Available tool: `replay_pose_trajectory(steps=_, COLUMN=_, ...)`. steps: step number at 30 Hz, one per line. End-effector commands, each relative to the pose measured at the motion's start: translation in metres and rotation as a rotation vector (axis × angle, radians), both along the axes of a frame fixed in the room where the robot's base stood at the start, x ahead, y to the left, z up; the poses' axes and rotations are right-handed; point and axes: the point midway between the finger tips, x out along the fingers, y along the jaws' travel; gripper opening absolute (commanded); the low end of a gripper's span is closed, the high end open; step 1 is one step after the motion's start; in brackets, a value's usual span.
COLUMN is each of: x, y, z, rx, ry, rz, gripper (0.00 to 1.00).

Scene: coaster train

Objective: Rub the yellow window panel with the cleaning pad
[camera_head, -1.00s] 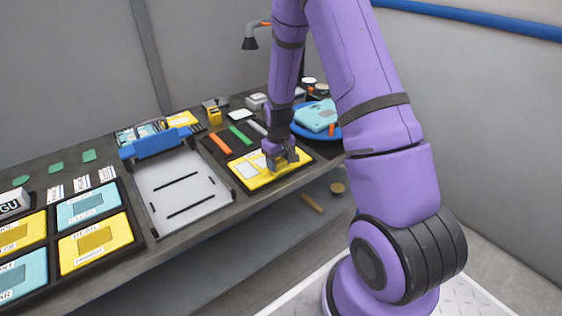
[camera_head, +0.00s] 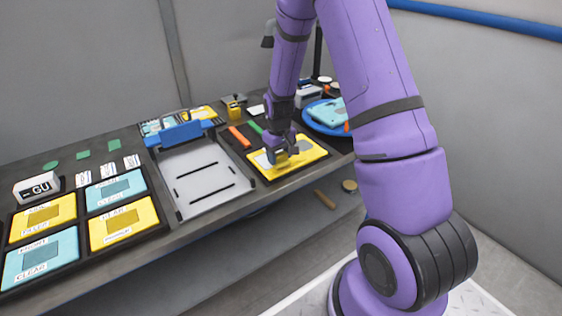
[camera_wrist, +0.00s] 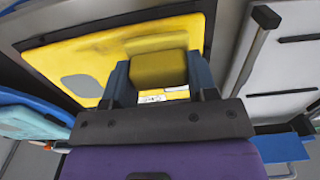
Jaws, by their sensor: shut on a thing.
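The yellow window panel (camera_head: 311,156) lies flat on a dark mat on the bench, with pale windows in it. It also shows in the wrist view (camera_wrist: 60,50), with a grey rounded window to the left. My gripper (camera_head: 281,156) is over the left part of the panel, pointing down. In the wrist view my gripper (camera_wrist: 160,72) is shut on the cleaning pad (camera_wrist: 159,69), a mustard-yellow block between two dark fingers. The pad is at the panel's face; whether it touches is hard to tell. The fingers hide part of a window.
A white tray fixture (camera_head: 205,178) with a blue bar (camera_head: 180,135) stands left of the panel. Yellow and blue labelled cards (camera_head: 122,222) lie in frames further left. An orange strip (camera_head: 239,137) lies behind the panel. A blue plate (camera_head: 318,124) stands at the back right.

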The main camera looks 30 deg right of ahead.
Motion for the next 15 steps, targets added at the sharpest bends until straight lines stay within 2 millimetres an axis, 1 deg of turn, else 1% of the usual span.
replay_pose_trajectory(steps=15, x=0.007, y=0.003, z=0.046, rx=-0.001, ry=-0.002, rz=0.001, gripper=0.18)
